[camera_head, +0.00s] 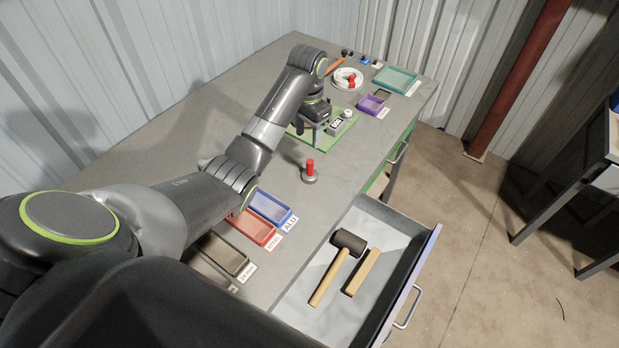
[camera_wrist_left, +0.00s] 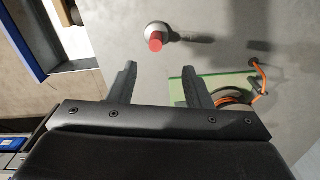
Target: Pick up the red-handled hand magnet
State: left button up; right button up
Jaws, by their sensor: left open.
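The hand magnet (camera_head: 310,170) stands upright on the grey workbench, with a red handle on a round grey base. In the left wrist view the red handle (camera_wrist_left: 155,41) shows from above, beyond the fingertips and roughly between their lines. My left gripper (camera_head: 310,131) is open and empty, farther up the bench than the magnet and by the green mat. Its two dark fingers (camera_wrist_left: 159,68) are spread apart in the left wrist view and do not touch the magnet. My right gripper is not in view.
An open drawer (camera_head: 405,262) holds a mallet (camera_head: 337,264) and a wooden block (camera_head: 361,272). The green mat (camera_head: 339,140) carries a small device. A white cable coil (camera_head: 337,84) lies farther back.

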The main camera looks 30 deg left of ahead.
aim_at(310, 166)
pick_arm(q)
notch_tip(310, 166, down, 4)
jog(key=shift+w+b, duration=0.1)
jog(key=shift+b, duration=1.15)
notch_tip(310, 166, down, 3)
jog(key=shift+r, duration=0.1)
jog(key=shift+f+p, duration=0.25)
jog(key=shift+p, duration=0.05)
jog(key=shift+d+f, duration=0.1)
jog(key=shift+f, duration=0.15)
jog(key=f, duration=0.1)
jog(key=f+p, duration=0.1)
jog(key=f, duration=0.1)
jog(key=shift+s+d+f, duration=0.2)
jog(key=shift+d+f, duration=0.05)
jog(key=shift+f+p, duration=0.3)
jog(key=shift+f, duration=0.3)
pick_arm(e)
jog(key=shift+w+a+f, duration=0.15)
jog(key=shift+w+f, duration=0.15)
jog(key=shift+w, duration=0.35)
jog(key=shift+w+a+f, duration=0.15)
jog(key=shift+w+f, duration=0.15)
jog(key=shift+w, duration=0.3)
pick_arm(q)
jog(key=c, duration=0.9)
grip_shut()
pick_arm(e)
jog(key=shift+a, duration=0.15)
